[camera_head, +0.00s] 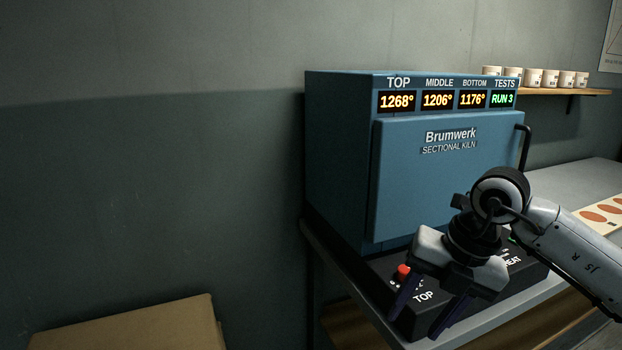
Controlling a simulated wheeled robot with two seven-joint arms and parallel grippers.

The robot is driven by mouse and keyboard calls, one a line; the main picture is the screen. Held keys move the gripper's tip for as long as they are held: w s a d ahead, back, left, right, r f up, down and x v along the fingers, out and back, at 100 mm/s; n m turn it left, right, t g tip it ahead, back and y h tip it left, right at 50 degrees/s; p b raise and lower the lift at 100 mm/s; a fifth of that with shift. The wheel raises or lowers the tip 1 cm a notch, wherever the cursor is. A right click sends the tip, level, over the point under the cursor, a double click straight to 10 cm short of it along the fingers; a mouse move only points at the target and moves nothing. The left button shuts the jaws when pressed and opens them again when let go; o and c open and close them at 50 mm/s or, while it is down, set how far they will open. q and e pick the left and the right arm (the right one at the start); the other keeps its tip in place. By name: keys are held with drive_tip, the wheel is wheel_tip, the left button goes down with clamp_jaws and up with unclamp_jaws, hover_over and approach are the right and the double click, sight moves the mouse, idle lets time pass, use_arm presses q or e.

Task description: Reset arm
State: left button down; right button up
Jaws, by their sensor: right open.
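My right gripper (425,312) comes in from the right on my right arm. It hangs in front of the blue kiln, with its two dark purple fingers spread apart and nothing seen between them. It covers part of a black control panel (372,268) at the kiln's foot. A red button (403,271) shows beside the gripper, above the word TOP. The blue kiln (340,160) has a shut door (430,190) and displays reading 1268°, 1206°, 1176° and RUN 3. My left gripper is not in view.
A grey bench (580,178) carries the kiln. A card with orange-brown discs (602,213) lies at the right. A wooden shelf (560,92) holds several white cups (533,77). A cardboard box (135,325) stands at the lower left. The wall area left of the kiln is clear.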

drive_tip(key=s+a+f+n+g+y, duration=0.15)
drive_tip(key=s+a+y, duration=0.25)
drive_tip(key=a, duration=0.4)
drive_tip(key=s+a+f+n+g+y, duration=0.15)
drive_tip(key=s+a+y, duration=0.25)
drive_tip(key=a, duration=0.4)
drive_tip(key=s+a+r+m+t+y, duration=0.25)
drive_tip(key=a+r+m+y, duration=0.35)
drive_tip(key=y, duration=0.3)
drive_tip(key=w+d+f+m+t+h, duration=0.55)
drive_tip(key=d+m+t, duration=0.25)
drive_tip(key=m+t, duration=0.65)
drive_tip(key=d+f+m+h, duration=0.6)
drive_tip(key=f+m+h, duration=0.1)
drive_tip(key=f, duration=0.4)
drive_tip(key=s+d+f+m+g+h, duration=0.2)
drive_tip(key=s+d+f+g, duration=0.1)
drive_tip(key=s+f, duration=0.6)
drive_tip(key=s+d+f+m+g+h, duration=0.2)
drive_tip(key=s+d+f+m+g, duration=0.1)
drive_tip(key=s+f, duration=0.5)
wheel_tip(320, 180, down, 3)
drive_tip(key=shift+s+d+r+g+h+p, duration=0.2)
drive_tip(key=shift+s+g+h+p, duration=0.2)
drive_tip(key=shift+g, duration=0.2)
drive_tip(key=shift+c, duration=0.4)
clamp_jaws()
